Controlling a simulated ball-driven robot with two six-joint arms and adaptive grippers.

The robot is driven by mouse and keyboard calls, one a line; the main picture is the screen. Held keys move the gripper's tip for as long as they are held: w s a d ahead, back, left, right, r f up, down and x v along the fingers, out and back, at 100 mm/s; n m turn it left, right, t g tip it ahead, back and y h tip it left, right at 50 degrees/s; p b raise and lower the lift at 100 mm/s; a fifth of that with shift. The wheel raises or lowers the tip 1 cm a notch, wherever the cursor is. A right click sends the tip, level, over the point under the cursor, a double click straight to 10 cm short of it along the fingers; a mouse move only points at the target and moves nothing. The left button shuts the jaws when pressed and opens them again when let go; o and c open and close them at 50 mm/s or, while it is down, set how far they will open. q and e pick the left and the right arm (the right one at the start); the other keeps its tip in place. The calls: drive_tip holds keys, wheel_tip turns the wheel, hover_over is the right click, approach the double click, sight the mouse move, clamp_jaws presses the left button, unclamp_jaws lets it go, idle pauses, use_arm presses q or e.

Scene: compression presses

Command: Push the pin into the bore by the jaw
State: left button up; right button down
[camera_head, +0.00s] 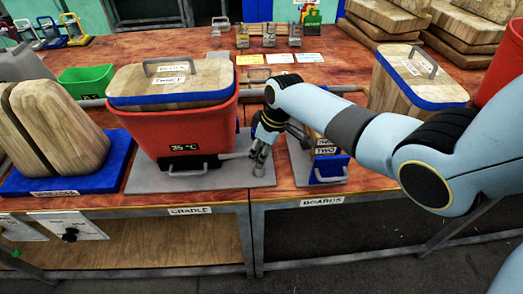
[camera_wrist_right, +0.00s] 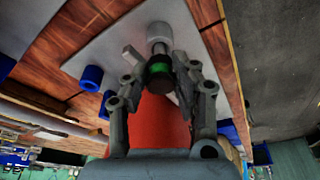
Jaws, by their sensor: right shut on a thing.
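My right gripper (camera_head: 259,152) is low beside the red tub (camera_head: 190,133), at the right side of its grey base plate (camera_head: 150,180). In the right wrist view, the gripper (camera_wrist_right: 160,75) is shut on a pin (camera_wrist_right: 159,70) with a dark head and a green band. The pin's metal shaft points toward a pale grey round piece (camera_wrist_right: 159,31), which may hold the bore. The shaft meets or lies right in front of this piece; I cannot tell how deep it sits. My left gripper is not in view.
A wooden lid with a handle (camera_head: 172,85) sits on the tub. A blue block (camera_head: 328,168) stands on a plate to the right. Wooden boards on a blue base (camera_head: 90,178) are at left. Blue cylinders (camera_wrist_right: 92,77) lie near the plate.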

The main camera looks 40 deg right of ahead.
drive_tip(key=shift+b+x, duration=0.55)
drive_tip(key=shift+x, duration=0.25)
drive_tip(key=c, duration=1)
unclamp_jaws()
drive_tip(key=shift+s+d, duration=0.1)
drive_tip(key=shift+s, duration=0.05)
drive_tip(key=shift+r, duration=0.1)
drive_tip(key=v, duration=1.1)
drive_tip(key=shift+s+r, duration=0.25)
drive_tip(key=shift+r, duration=0.1)
